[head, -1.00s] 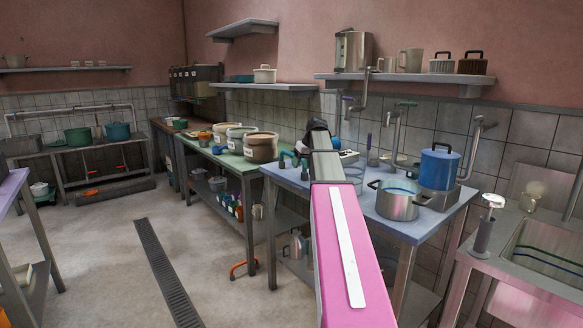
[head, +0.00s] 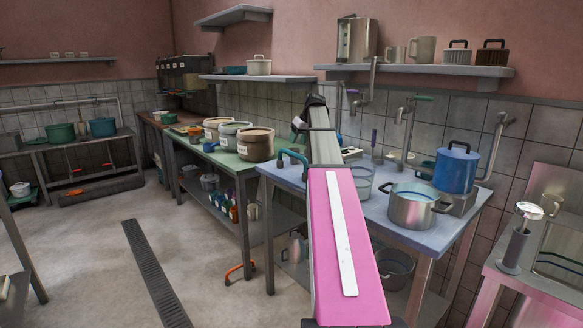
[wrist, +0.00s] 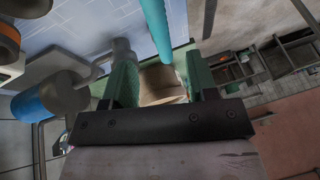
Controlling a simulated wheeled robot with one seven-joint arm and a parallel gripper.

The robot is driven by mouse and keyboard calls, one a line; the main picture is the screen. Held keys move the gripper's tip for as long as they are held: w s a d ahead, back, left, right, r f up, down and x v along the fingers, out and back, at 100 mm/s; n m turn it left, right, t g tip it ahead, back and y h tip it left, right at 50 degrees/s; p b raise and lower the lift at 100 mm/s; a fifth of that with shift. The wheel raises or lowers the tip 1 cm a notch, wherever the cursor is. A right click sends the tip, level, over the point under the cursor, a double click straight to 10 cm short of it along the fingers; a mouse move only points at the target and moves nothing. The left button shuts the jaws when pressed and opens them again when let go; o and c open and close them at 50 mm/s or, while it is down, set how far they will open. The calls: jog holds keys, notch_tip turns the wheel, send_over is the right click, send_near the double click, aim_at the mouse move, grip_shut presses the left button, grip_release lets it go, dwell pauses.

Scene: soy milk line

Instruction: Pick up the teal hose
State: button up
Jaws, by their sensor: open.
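The teal hose (head: 292,158) shows in the head view as a bent teal tube at the left edge of the blue-topped table (head: 375,222), just left of my arm. In the wrist view, a teal tube (wrist: 155,28) that looks like the hose comes down from the top edge, ending near the gap between my fingers. My gripper (wrist: 160,75) is open, one green-grey finger on each side of the gap, with nothing clamped. I cannot tell how far the hose is from the fingers in depth. In the head view my arm mostly hides the gripper.
A steel pot (head: 411,208) and a lidded blue pot (head: 455,170) stand on the table's right part. A clear container (head: 362,182) is close to my arm. Several tubs (head: 256,145) stand on the green table. The floor left of the tables is open.

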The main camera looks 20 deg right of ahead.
aim_at(292, 155)
jog(key=x, duration=0.8)
jog(key=shift+f, duration=0.15)
jog(key=shift+f, duration=0.25)
dwell(0.5)
grip_shut()
